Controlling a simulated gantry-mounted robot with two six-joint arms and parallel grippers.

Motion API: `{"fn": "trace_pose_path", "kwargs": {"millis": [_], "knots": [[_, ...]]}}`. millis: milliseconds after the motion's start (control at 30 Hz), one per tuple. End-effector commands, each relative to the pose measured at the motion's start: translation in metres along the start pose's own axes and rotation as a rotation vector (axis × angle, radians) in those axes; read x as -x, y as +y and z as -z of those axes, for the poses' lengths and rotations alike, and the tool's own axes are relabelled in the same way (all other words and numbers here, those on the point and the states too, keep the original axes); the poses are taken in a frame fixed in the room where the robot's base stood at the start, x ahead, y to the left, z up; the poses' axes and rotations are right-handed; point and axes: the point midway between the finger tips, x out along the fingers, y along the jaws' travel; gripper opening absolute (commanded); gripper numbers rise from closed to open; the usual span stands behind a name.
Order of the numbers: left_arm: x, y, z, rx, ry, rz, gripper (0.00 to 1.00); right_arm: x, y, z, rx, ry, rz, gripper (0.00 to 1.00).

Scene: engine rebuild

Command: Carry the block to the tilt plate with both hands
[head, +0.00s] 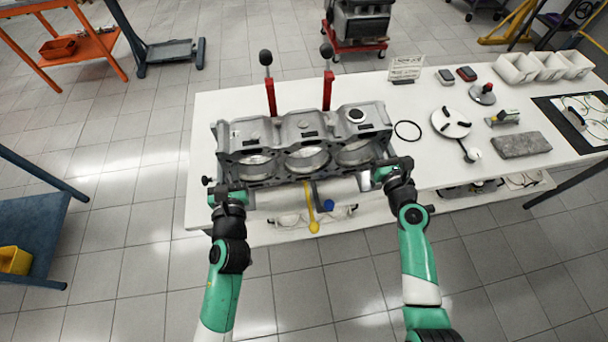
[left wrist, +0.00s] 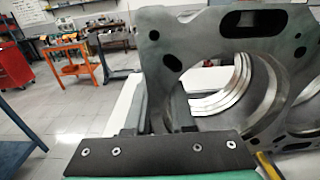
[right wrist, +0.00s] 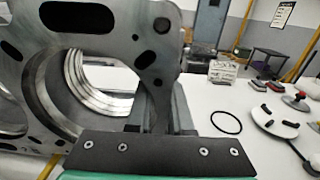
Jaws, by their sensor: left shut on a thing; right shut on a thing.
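The grey engine block (head: 300,135), with several large bores facing me, sits at the left part of the white table in the head view. My left gripper (head: 229,193) is shut on its front left end. My right gripper (head: 391,168) is shut on its front right end. The block's bored face fills much of the left wrist view (left wrist: 215,45) and the right wrist view (right wrist: 115,50). Two red levers (head: 271,97) (head: 328,90) with black knobs stand behind the block. A yellow-knobbed lever (head: 313,226) hangs in front below it. Whatever is directly under the block is mostly hidden.
The white table (head: 210,110) continues right, with a black ring (head: 407,131), a round white fixture (head: 451,122), a grey slab (head: 522,145) and white bins (head: 545,67). An orange bench (head: 90,47) and a blue cart (head: 35,230) stand apart at left.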

Motion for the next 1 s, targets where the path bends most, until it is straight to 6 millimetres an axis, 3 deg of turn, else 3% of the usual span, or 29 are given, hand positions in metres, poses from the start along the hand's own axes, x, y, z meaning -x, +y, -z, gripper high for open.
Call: {"fn": "trace_pose_path", "kwargs": {"millis": [267,867,900,1000], "knots": [[-0.001,0.004,0.006,0.001,-0.002,-0.009,0.00,0.000,-0.006,0.005,-0.001,-0.006,0.014,0.00],[-0.001,0.004,0.052,0.001,-0.002,-0.009,0.00,0.000,-0.006,0.051,-0.001,-0.006,0.014,0.00],[-0.001,0.004,0.049,0.001,0.002,-0.010,0.29,0.001,-0.006,0.047,-0.001,-0.003,0.013,0.26],[-0.001,0.003,0.048,0.000,0.002,-0.008,0.47,0.001,-0.005,0.047,-0.001,-0.002,0.011,0.44]]}}
